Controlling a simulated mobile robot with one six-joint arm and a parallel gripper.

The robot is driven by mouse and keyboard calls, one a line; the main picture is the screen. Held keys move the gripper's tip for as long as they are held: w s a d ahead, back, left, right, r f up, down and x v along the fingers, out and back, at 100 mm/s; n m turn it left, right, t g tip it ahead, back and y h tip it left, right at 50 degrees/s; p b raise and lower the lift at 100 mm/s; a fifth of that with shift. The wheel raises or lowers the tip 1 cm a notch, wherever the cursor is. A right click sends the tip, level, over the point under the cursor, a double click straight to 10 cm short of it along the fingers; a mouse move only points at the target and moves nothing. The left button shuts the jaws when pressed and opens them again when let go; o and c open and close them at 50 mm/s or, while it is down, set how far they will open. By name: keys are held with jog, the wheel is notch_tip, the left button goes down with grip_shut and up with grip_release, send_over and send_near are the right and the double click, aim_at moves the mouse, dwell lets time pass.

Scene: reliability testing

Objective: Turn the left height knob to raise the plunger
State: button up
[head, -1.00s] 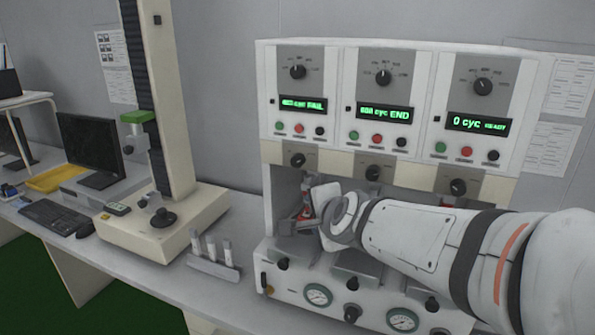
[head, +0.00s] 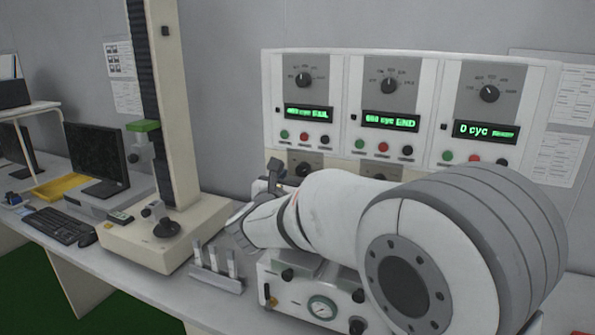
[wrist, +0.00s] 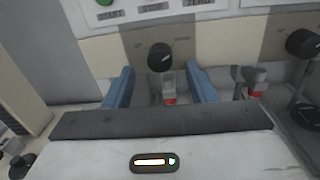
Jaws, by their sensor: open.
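In the wrist view, the black left height knob (wrist: 160,57) sits on the beige strip. The two blue fingers of my gripper (wrist: 161,72) are open, one to each side of the knob and a little below it in the picture, with nothing between them gripped. The plunger (wrist: 168,85), a pale rod with a red end, shows below the knob between the fingers. The left height knob (head: 303,168) shows there just above my arm.
A second black knob (wrist: 304,43) and another red-ended plunger (wrist: 257,80) are to the right in the wrist view.

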aim_at(301, 171)
jog(key=shift+p+x, duration=0.35)
jog(key=shift+x, duration=1.35)
jog(key=c, duration=1)
